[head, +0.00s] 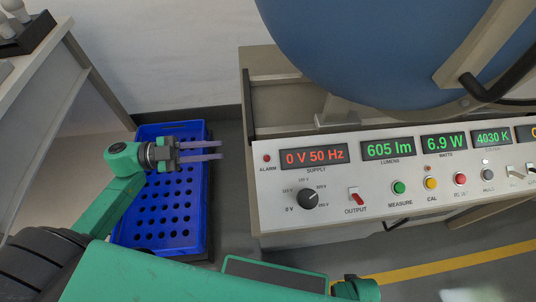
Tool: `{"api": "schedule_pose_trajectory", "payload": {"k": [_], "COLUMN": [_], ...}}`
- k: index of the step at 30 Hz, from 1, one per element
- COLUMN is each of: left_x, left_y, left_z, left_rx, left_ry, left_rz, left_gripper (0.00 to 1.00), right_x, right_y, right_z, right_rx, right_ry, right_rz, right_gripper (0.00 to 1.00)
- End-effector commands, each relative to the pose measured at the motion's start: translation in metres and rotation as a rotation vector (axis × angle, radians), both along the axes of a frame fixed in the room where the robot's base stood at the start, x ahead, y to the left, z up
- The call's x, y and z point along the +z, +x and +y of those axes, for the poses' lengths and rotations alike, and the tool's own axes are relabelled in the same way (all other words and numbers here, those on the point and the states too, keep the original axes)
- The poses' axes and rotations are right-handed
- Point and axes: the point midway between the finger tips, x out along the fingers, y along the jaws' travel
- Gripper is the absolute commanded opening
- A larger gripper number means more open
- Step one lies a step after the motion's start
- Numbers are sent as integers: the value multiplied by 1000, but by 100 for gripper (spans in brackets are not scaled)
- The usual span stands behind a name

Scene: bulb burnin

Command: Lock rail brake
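I cannot make out the rail brake for certain. A large blue sphere (390,50) stands on a beige bench behind the control panel (420,190). A black lever-like handle (485,88) sits at the sphere's right side, and a small grey bracket (336,119) is under its lower left. My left gripper (219,149) is above the blue crate, left of the bench. Its two fingers point right, apart, with nothing between them. My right gripper does not show.
The blue perforated crate (138,240) is low, between a shelf (45,85) at left and the bench. The panel has lit displays, a black knob (308,198), a red output switch (357,198) and several buttons. A yellow line (440,265) marks the floor at lower right.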

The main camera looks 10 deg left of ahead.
Motion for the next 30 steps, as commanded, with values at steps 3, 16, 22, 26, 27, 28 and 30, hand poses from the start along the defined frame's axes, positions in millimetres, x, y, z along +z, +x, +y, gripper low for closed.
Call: {"api": "schedule_pose_trajectory", "payload": {"k": [3, 16, 22, 26, 27, 28, 30], "left_x": [5, 4, 4, 3, 3, 3, 3], "left_y": [7, 41, 44, 44, 44, 44, 44], "left_z": [-20, -120, -133, -132, -132, -132, -132], "left_rx": [2, 8, 8, 9, 9, 9, 9], "left_ry": [-6, -7, -6, -5, -5, -5, -5], "left_rz": [-4, -3, -2, -2, -2, -2, -2], "left_gripper": [22, 22, 22, 22, 22, 11, 0], "right_x": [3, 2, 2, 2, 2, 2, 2], "right_y": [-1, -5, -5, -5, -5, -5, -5], "right_z": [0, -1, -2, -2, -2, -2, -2], "right_rx": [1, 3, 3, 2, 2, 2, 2], "right_ry": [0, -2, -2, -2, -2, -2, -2], "right_rz": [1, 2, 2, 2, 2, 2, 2], "right_gripper": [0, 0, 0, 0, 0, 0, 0]}}
